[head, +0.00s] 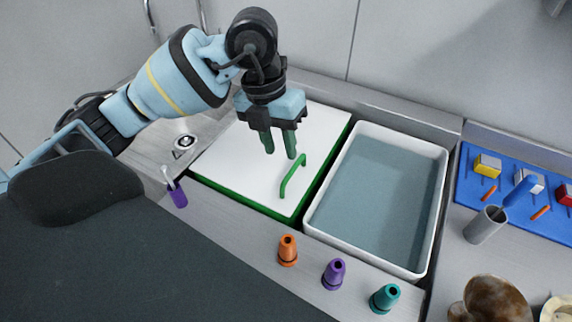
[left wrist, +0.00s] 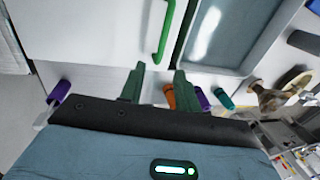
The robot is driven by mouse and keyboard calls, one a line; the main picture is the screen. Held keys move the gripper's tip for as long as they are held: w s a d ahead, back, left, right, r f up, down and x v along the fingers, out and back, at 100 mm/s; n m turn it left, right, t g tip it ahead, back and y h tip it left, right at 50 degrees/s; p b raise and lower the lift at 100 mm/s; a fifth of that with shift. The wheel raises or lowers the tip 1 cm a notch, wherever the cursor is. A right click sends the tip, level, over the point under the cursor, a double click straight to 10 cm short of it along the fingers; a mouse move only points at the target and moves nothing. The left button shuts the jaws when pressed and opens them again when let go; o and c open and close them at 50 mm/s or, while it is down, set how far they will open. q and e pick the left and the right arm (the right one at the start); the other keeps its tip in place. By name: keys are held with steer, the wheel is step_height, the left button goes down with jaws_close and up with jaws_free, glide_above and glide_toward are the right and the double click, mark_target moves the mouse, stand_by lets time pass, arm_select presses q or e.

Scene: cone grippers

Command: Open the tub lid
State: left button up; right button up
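A tub with a flat white lid (head: 235,165) and green rim stands left of centre in the head view. A green bar handle (head: 293,177) rises from the lid's right part; it also shows in the left wrist view (left wrist: 163,32). The lid lies flat and closed. My left gripper (head: 280,154) is above the lid, beside and behind the handle, with two green fingers pointing down. The fingers are apart with nothing between them. In the left wrist view the fingers (left wrist: 155,80) are spread and the handle lies beyond the tips. My right gripper is not in view.
An open white basin (head: 375,200) of grey-blue water stands right of the lid. Orange (head: 288,250), purple (head: 333,274) and teal (head: 385,298) cones stand along the front ledge.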

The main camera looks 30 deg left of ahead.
mark_target(287, 175)
arm_select(q)
steer(key=shift+d+f, duration=0.2)
steer(key=shift+f, duration=0.85)
steer(key=shift+d+f, duration=0.2)
steer(key=shift+f, duration=0.8)
steer(key=shift+d+f, duration=0.2)
steer(key=shift+f, duration=0.85)
steer(key=shift+w, duration=0.1)
jaws_close()
